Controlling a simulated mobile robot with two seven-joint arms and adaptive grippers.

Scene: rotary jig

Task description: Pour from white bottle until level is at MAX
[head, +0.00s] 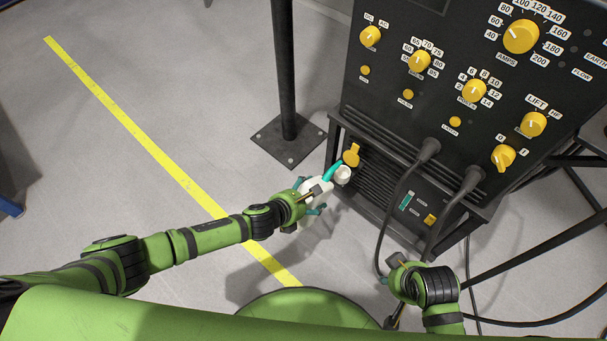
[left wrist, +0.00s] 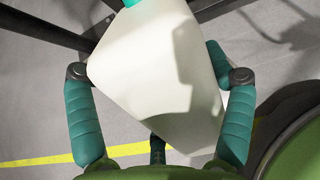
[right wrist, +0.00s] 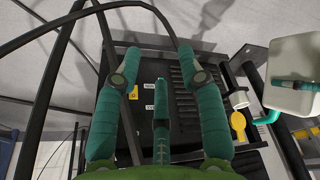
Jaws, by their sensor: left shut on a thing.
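My left gripper (head: 309,197) is shut on the white bottle (head: 318,187), which fills the space between its fingers in the left wrist view (left wrist: 155,75). The bottle's teal spout (head: 333,173) points toward the white filler neck (head: 344,175) low on the machine's front. It also shows beside the neck in the right wrist view (right wrist: 269,117); I cannot tell whether its tip is inside. No liquid stream is visible. My right gripper (right wrist: 160,85) is open and empty.
A yellow cap (head: 351,155) stands open beside the neck. The dark machine (head: 400,115) has several yellow knobs above. Thick black cables (head: 398,200) hang in front, near my right arm. A dark post (head: 286,70) stands left of the machine. Floor to the left is clear.

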